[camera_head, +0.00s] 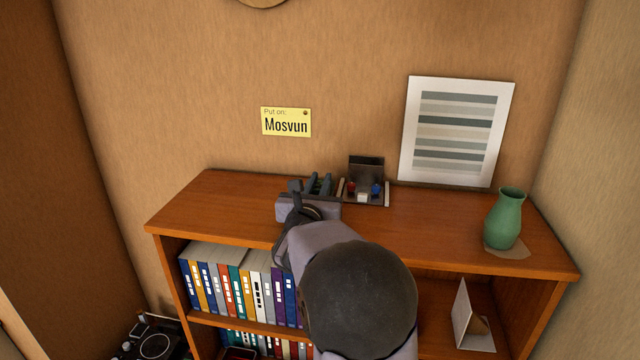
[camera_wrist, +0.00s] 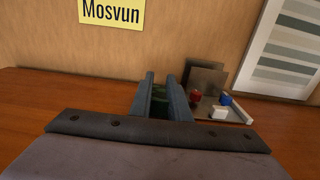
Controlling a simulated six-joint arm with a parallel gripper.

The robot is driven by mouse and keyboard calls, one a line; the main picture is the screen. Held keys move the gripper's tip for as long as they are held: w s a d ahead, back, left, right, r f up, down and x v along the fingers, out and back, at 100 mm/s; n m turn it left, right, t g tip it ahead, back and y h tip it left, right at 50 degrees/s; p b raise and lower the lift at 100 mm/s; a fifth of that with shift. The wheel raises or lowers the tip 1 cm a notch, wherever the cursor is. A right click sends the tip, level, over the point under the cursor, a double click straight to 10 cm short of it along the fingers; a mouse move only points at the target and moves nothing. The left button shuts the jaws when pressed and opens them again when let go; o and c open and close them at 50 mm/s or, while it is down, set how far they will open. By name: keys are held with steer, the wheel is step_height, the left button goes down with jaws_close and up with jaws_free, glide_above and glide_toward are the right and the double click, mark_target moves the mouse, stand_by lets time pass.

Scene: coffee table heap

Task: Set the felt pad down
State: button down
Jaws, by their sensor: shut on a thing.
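My gripper (camera_head: 319,183) is over the back of the wooden cabinet top (camera_head: 225,205), left of a small tray. In the wrist view, my gripper (camera_wrist: 158,88) has its two blue-grey fingers close together, shut on a dark greenish thing (camera_wrist: 158,105), which I take to be the felt pad. The fingers hide most of it, so its shape is unclear. I cannot tell whether it touches the cabinet top.
The tray (camera_head: 386,203) holds small red, white and blue pieces, with a dark upright panel (camera_head: 366,166) at its back. A striped print (camera_head: 457,133) leans on the wall. A green vase (camera_head: 506,220) stands at right. A yellow note (camera_head: 286,122) reads "Put on: Mosvun". The left top is clear.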

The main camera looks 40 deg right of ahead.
steer(key=shift+f+b, duration=0.35)
steer(key=shift+f, duration=0.05)
steer(key=shift+s+f, duration=0.1)
steer(key=shift+f, duration=0.2)
steer(key=c, duration=1.7)
jaws_free()
steer(key=shift+f, duration=0.1)
steer(key=shift+o, duration=0.2)
steer(key=shift+r+p, duration=0.75)
steer(key=shift+p, duration=0.25)
steer(key=b+v, duration=0.1)
steer(key=v, duration=0.3)
steer(key=b+v, duration=0.2)
steer(key=v, duration=0.2)
steer(key=b+v, duration=0.1)
steer(key=v, duration=0.3)
steer(key=shift+r, duration=0.25)
